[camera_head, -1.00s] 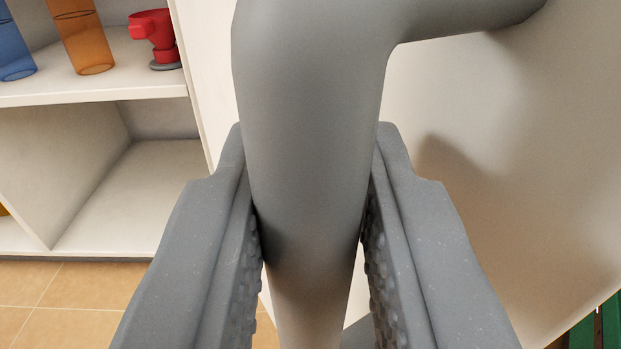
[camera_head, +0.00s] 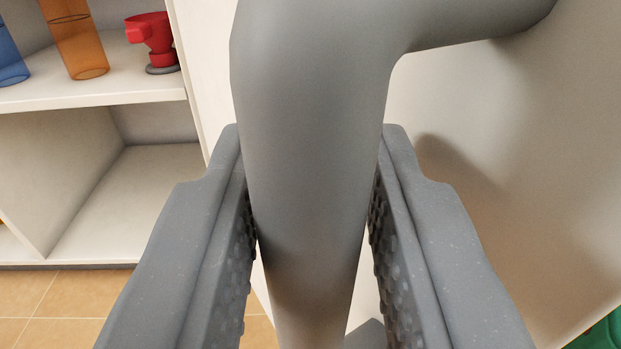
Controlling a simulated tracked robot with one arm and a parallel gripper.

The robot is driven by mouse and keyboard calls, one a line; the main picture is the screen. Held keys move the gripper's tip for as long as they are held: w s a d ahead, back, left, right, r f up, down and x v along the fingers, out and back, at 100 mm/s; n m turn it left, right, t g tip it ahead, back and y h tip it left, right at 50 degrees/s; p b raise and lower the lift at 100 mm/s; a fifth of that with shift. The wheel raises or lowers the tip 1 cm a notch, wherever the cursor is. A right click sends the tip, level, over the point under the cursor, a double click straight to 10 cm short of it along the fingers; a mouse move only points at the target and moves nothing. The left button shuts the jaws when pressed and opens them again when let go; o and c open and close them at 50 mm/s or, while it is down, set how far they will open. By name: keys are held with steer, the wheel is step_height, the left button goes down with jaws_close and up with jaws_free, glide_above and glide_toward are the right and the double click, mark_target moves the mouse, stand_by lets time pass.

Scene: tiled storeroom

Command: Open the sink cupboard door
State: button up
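A thick grey bar handle (camera_head: 310,130) fills the middle of the view. It bends to the right at the top and joins a pale door panel (camera_head: 530,150). My gripper (camera_head: 310,215) is around the handle, one finger on each side. The fingers are a little apart, with narrow gaps beside the handle lower down; whether the upper parts touch it is hard to tell. The panel's left edge stands in front of open white shelves, and tiled floor shows below. The door's hinge and most of its frame are out of view.
White shelves (camera_head: 100,95) at the left hold a blue glass (camera_head: 10,60), an orange glass (camera_head: 75,45) and a red object (camera_head: 152,40). The compartment below looks empty. Tan floor tiles (camera_head: 70,300) are clear. Something green (camera_head: 600,335) shows at the lower right corner.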

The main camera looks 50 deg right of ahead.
mark_target(535, 6)
steer(key=shift+o, duration=0.6)
steer(key=shift+d, duration=0.1)
steer(key=shift+s, duration=0.1)
step_height(535, 6, up, 4)
steer(key=p, duration=0.2)
steer(key=shift+f+p, duration=0.1)
steer(key=shift+p, duration=0.2)
steer(key=p, duration=0.1)
steer(key=s+p, duration=0.1)
steer(key=shift+d+r+p, duration=0.25)
steer(key=shift+d+p, duration=0.15)
steer(key=shift+s+d+p, duration=0.55)
steer(key=shift+s+d, duration=0.05)
steer(key=shift+s, duration=0.2)
steer(key=s+d+p, duration=0.2)
steer(key=s+d, duration=0.5)
steer(key=s, duration=0.2)
steer(key=shift+s+d+r+p, duration=0.3)
steer(key=shift+s+d, duration=0.05)
steer(key=shift+d, duration=0.05)
